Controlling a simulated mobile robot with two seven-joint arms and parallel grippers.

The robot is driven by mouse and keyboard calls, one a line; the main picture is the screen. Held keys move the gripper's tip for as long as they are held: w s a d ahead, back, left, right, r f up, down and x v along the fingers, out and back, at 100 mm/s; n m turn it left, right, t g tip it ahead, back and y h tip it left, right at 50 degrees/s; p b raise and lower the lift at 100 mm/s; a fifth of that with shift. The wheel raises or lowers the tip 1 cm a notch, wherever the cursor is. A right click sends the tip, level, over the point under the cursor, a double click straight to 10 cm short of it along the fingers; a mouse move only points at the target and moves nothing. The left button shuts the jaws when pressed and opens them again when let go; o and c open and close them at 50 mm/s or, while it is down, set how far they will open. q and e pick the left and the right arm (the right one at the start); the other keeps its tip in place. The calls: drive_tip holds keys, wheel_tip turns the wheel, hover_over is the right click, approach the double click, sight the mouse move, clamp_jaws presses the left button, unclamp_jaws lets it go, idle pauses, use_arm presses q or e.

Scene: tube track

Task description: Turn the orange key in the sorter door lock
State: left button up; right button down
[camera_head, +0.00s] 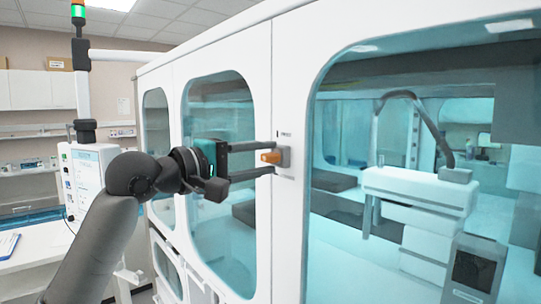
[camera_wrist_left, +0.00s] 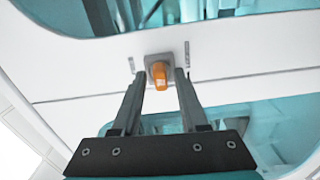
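The orange key (camera_head: 270,157) sits in the lock plate (camera_head: 284,157) on the white frame of the sorter door. In the left wrist view the orange key (camera_wrist_left: 160,74) stands out from the grey lock plate (camera_wrist_left: 151,60). My left gripper (camera_head: 270,158) reaches in from the left, with its two dark fingers above and below the key in the head view. In the left wrist view the fingers of my left gripper (camera_wrist_left: 160,75) lie on either side of the key, with a gap visible on both sides. The gripper is open. My right gripper does not show.
The sorter's white wall (camera_head: 290,60) with large teal windows fills the right. A white machine with a screen (camera_head: 88,180) and a signal lamp (camera_head: 78,10) stand at the left. Shelves (camera_head: 30,170) line the back wall.

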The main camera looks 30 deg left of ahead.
use_arm(q)
drive_tip(key=shift+o, duration=0.5)
